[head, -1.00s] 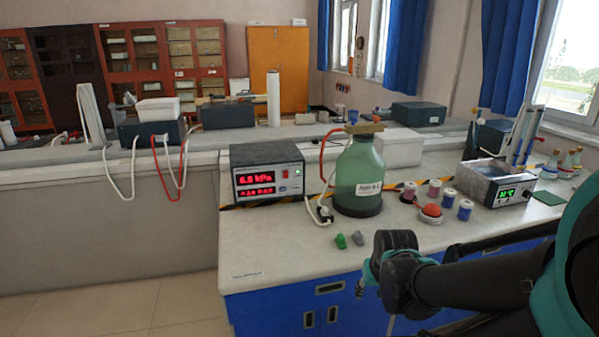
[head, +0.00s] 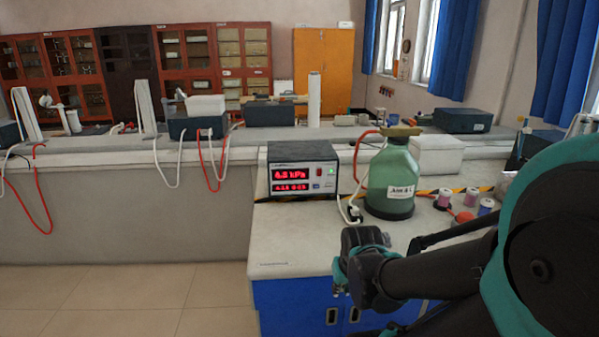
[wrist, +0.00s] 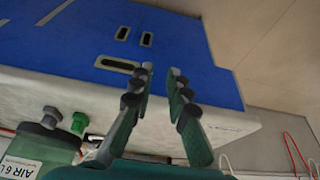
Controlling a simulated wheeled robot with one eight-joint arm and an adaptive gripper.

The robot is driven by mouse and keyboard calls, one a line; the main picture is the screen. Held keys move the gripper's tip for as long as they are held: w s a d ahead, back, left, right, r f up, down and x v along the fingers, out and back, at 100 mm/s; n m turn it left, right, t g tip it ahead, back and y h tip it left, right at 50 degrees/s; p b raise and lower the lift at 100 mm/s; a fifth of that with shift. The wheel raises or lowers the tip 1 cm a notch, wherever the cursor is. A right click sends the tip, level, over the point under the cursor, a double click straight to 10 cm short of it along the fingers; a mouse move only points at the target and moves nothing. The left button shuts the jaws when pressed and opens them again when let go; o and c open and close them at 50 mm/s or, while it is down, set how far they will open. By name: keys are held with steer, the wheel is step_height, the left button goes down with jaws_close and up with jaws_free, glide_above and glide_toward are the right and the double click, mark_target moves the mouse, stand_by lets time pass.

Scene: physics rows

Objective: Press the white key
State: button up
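A grey box with red digits, the pressure meter (head: 303,177), stands on the near bench in the head view. Its front has a green light and small marks at the right. A small pale patch there may be the white key, but it is too small to tell. My gripper (head: 340,275) is in front of the bench, below and to the right of the meter and apart from it. In the wrist view my gripper (wrist: 161,71) has two separate fingers with nothing between them, over the bench's front edge. The meter's face does not show there.
A green bottle (head: 390,182) stands right of the meter, with a white plug and cable (head: 354,212) between them. A green stopper (wrist: 79,122) lies near the bench edge. Bare bench top (head: 290,236) lies before the meter.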

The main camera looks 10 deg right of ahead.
jaws_close()
stand_by(0.8)
